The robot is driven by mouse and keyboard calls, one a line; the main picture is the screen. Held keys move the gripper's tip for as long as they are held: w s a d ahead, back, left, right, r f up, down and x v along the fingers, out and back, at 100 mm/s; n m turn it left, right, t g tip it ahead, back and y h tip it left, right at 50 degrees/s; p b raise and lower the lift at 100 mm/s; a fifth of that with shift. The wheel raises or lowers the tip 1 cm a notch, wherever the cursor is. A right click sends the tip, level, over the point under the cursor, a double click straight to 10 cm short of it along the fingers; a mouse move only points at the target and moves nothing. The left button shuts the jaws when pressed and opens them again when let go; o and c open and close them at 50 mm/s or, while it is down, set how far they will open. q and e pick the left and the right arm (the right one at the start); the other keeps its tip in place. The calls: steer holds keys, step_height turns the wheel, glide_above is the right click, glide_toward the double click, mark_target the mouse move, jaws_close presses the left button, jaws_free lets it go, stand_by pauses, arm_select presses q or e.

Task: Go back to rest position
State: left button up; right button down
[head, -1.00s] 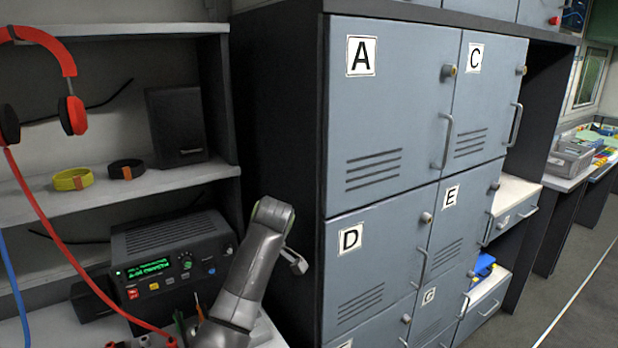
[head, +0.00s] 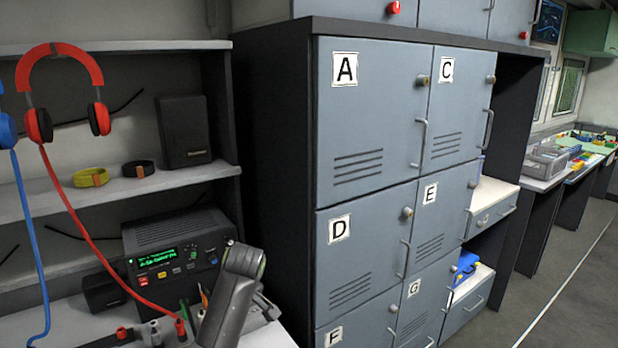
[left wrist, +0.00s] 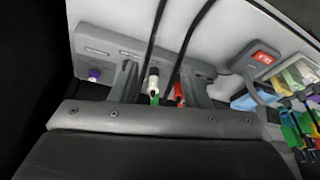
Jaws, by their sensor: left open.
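My left gripper (left wrist: 158,78) shows in the left wrist view, with its two grey fingers apart. It is open, and I see nothing held between the fingers. Dark cables and plugs, among them a red plug (left wrist: 179,95), show between and beyond the fingers; I cannot tell whether any touch them. In the head view a grey arm link of mine rises from the bottom edge, in front of the radio and left of the lockers. The gripper's fingers cannot be made out there. My right gripper is in neither view.
Grey lockers (head: 372,108) with letter labels, all closed where visible, stand right of my arm. Left are shelves (head: 60,202) with red headphones (head: 60,62), wristbands and a speaker (head: 183,130). A radio (head: 178,252) sits below. Open floor (head: 565,300) lies at the right.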

arm_select(q)
steer(key=s+a+f, duration=0.2)
steer(key=s+f, duration=0.1)
steer(key=s+a+f+m, duration=0.1)
steer(key=s+a+f, duration=0.1)
steer(key=s+f, duration=0.1)
steer(key=s+a+f+m+h, duration=0.1)
steer(key=s+a+f, duration=0.1)
steer(key=s+f, duration=0.1)
steer(key=shift+s+f, duration=0.3)
steer(key=shift+f, duration=0.3)
steer(key=s+a+f+m, duration=0.2)
steer(key=s+a+f, duration=0.1)
steer(key=s, duration=0.7)
steer(key=s+a+f+m, duration=0.3)
steer(key=s, duration=0.6)
steer(key=s+a+r+m+t, duration=0.1)
steer(key=s+r+m, duration=0.25)
steer(key=s, duration=0.95)
step_height(320, 180, down, 24)
steer(key=a+g, duration=0.1)
steer(key=a, duration=0.1)
steer(key=s+d+f+g+h, duration=0.1)
steer(key=s+f, duration=1.4)
steer(key=f, duration=0.1)
steer(key=shift+d+f+n, duration=0.3)
steer(key=shift+f+n, duration=0.05)
